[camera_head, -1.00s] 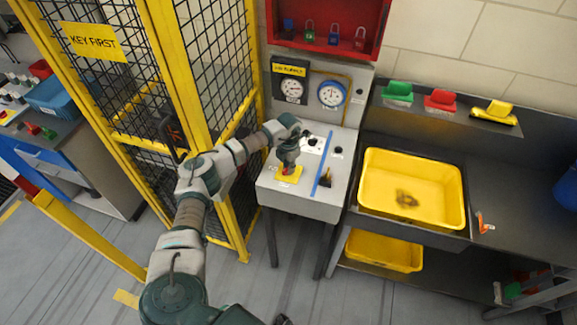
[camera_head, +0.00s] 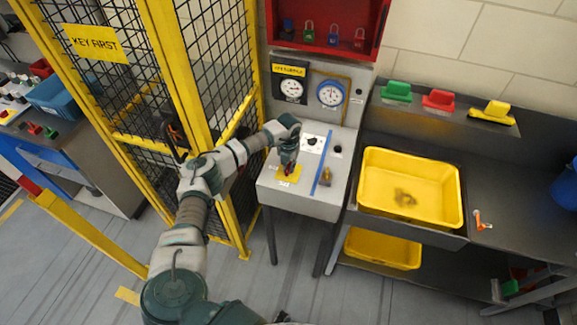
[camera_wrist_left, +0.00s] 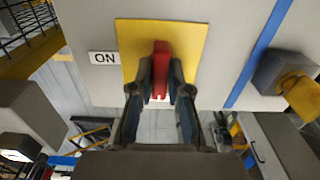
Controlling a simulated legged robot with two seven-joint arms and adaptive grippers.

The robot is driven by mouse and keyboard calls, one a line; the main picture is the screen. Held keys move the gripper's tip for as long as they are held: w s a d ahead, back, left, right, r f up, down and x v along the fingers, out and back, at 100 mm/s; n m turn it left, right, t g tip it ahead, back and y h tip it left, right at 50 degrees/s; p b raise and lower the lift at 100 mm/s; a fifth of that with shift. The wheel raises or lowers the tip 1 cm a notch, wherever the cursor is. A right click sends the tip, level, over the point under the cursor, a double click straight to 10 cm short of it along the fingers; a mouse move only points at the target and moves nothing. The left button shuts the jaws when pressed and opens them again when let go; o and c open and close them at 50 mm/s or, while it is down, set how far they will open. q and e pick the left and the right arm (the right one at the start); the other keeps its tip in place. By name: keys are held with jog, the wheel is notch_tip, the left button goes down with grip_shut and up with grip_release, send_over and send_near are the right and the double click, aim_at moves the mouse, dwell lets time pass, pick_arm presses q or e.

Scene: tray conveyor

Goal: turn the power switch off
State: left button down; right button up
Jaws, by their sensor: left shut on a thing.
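The power switch is a red lever (camera_wrist_left: 160,62) on a yellow plate (camera_wrist_left: 195,42), seen in the left wrist view. The plate (camera_head: 295,178) lies on the left part of the grey console top in the head view. A white ON label (camera_wrist_left: 104,58) sits beside the plate. My left gripper (camera_head: 289,170) is over the plate, pointing down. In the left wrist view its fingers (camera_wrist_left: 161,88) are shut on the red lever, one on each side. The fingers hide the lever's lower sides. My right gripper is not in view.
A blue strip (camera_head: 323,165) divides the console top (camera_head: 318,207); a brass-coloured knob (camera_head: 326,176) stands right of it. Gauges (camera_head: 330,93) rise behind. A yellow mesh cage (camera_head: 195,100) stands close on the left, and a yellow bin (camera_head: 440,215) sits to the right.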

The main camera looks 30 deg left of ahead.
aim_at(289, 165)
pick_arm(q)
jog(key=shift+f, duration=0.15)
jog(key=c, duration=1.1)
grip_release()
jog(key=shift+w+a, duration=0.1)
jog(key=shift+w, duration=0.05)
notch_tip(289, 165, up, 12)
jog(key=shift+f, duration=0.15)
